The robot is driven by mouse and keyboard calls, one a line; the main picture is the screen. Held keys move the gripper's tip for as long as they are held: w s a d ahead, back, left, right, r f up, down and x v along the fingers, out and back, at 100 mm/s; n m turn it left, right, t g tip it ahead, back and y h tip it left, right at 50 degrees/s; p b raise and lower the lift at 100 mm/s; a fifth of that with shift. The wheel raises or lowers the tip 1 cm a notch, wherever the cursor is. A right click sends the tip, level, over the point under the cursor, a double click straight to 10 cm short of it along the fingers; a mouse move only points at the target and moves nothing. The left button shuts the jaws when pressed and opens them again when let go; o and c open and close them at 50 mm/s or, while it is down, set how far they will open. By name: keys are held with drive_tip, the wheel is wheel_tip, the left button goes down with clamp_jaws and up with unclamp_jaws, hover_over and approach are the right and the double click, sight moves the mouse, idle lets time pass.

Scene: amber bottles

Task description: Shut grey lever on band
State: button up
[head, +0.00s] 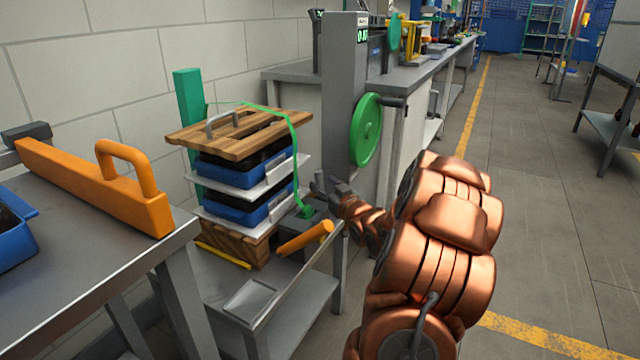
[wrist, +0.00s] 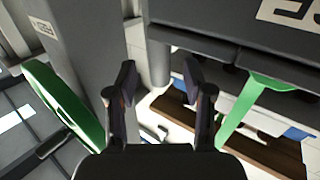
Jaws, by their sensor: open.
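A green band (head: 293,135) runs over a stack of wooden boards (head: 240,135) and blue trays (head: 245,178), down to a small green piece (head: 306,211) at its lower right. A short upright grey post, seemingly the lever (head: 319,182), stands by that piece, just left of my gripper (head: 334,183). In the wrist view a grey cylinder (wrist: 158,65), probably the same lever, shows between the fingertips of my open gripper (wrist: 160,82). I cannot tell whether they touch it. The band also shows at right in the wrist view (wrist: 240,110).
A grey column with a green wheel (head: 366,130) stands right behind my gripper. An orange cylinder (head: 305,238) sticks out at the low stand's front. A table with a long orange tool (head: 95,188) is at left.

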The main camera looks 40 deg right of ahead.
sight(322, 182)
drive_tip(key=shift+x, duration=1.7)
clamp_jaws()
